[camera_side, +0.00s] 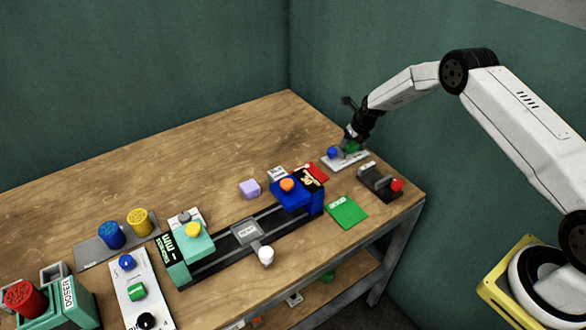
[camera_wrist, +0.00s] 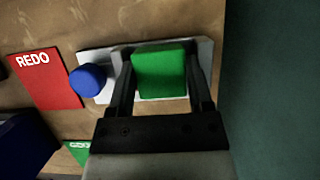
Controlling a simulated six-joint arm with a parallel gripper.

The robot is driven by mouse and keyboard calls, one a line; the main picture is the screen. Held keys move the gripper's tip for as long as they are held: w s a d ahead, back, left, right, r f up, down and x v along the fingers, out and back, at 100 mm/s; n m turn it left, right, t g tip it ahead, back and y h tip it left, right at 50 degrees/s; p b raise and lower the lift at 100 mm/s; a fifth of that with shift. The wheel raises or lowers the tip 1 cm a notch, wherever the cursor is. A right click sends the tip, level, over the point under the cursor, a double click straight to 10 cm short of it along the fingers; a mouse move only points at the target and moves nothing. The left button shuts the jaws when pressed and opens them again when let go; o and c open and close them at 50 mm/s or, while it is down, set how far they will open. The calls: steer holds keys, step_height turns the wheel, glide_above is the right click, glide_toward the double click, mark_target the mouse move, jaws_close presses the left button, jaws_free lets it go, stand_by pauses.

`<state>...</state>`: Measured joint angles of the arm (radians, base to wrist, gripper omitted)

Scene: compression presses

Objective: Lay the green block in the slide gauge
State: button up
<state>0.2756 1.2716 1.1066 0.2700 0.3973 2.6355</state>
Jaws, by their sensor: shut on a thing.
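My gripper (camera_side: 351,143) is at the far right of the table, pointing down, with its fingers on two sides of the green block (camera_side: 352,147). In the wrist view the green block (camera_wrist: 160,70) sits between the two fingers (camera_wrist: 159,88), over a pale plate (camera_wrist: 204,52). I cannot tell whether the block touches the plate. A long dark rail device, which looks like the slide gauge (camera_side: 212,256), lies mid-table, apart from my gripper. It has a teal end block (camera_side: 190,246), a blue block (camera_side: 290,196) and a grey panel (camera_side: 246,232).
A blue knob (camera_wrist: 88,80) stands on the pale plate, left of the block. A red REDO card (camera_wrist: 46,75) lies further left. A green card (camera_side: 347,212), a dark device with a red knob (camera_side: 380,182) and a lilac block (camera_side: 250,188) lie nearby. The table's back left is clear.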

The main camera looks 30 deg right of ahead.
steer(key=shift+f, duration=0.35)
stand_by(0.3)
steer(key=o, duration=1.2)
steer(key=shift+r, duration=0.15)
steer(key=shift+v, duration=0.85)
steer(key=v, duration=0.5)
steer(key=shift+s+r, duration=0.25)
steer(key=shift+r, duration=0.1)
